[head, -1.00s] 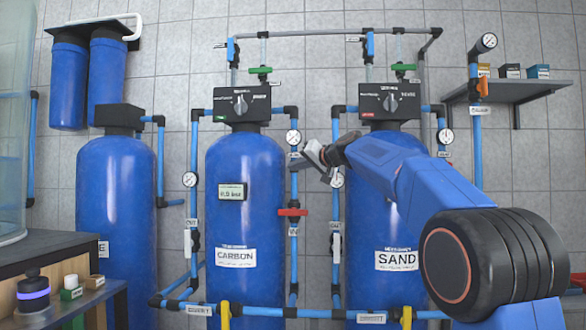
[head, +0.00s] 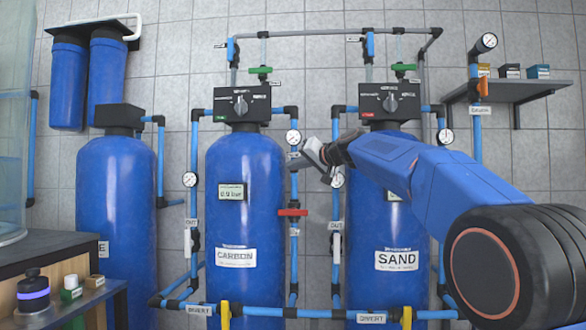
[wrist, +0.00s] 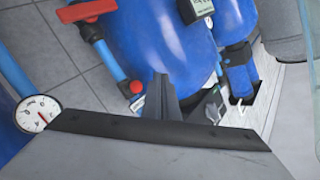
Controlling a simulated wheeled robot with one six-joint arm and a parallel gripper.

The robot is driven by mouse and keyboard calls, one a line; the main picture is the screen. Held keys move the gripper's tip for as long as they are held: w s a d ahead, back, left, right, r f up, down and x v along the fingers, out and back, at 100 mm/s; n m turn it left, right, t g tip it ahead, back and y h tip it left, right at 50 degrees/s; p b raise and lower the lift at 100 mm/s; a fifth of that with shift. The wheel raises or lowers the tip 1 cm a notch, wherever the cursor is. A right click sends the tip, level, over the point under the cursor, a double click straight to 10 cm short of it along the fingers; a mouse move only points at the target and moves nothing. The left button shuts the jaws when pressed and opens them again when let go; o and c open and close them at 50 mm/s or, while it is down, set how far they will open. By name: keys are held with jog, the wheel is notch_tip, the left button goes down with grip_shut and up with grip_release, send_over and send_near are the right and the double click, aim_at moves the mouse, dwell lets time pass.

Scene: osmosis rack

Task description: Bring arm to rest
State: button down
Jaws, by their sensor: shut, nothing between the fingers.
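My gripper (head: 316,154) shows in the head view at the end of my blue arm, in front of the gap between the carbon tank (head: 245,200) and the sand tank (head: 372,235). It looks shut and holds nothing. In the wrist view its dark fingers (wrist: 163,90) show close together, pointing toward the blue tank surface. The gripper appears near a gauge and pipe, but I cannot tell the exact distance. My arm hides part of the sand tank.
A red-handled valve (head: 293,212) sits on the pipe between the tanks. A pressure gauge (head: 293,137) is close to my gripper; one also shows in the wrist view (wrist: 37,113). A shelf (head: 515,91) with small boxes is at right. A bench (head: 60,245) stands at left.

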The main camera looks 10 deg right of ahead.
dwell(0.4)
jog(key=s+d+f+g+h, duration=0.2)
jog(key=s+f+g, duration=0.1)
jog(key=s+f, duration=1.4)
jog(key=s+d+f+n+g+h, duration=0.1)
jog(key=s+d+f+g+h, duration=0.1)
jog(key=s+f, duration=1.6)
jog(key=s+d+f+n+g+h, duration=0.1)
jog(key=s+d+f+g+h, duration=0.1)
jog(key=s+f, duration=1.6)
jog(key=s+g+h, duration=0.1)
jog(key=g, duration=0.1)
jog(key=shift+s+d+g, duration=0.15)
jog(key=shift+d+g, duration=0.05)
jog(key=shift+g, duration=0.2)
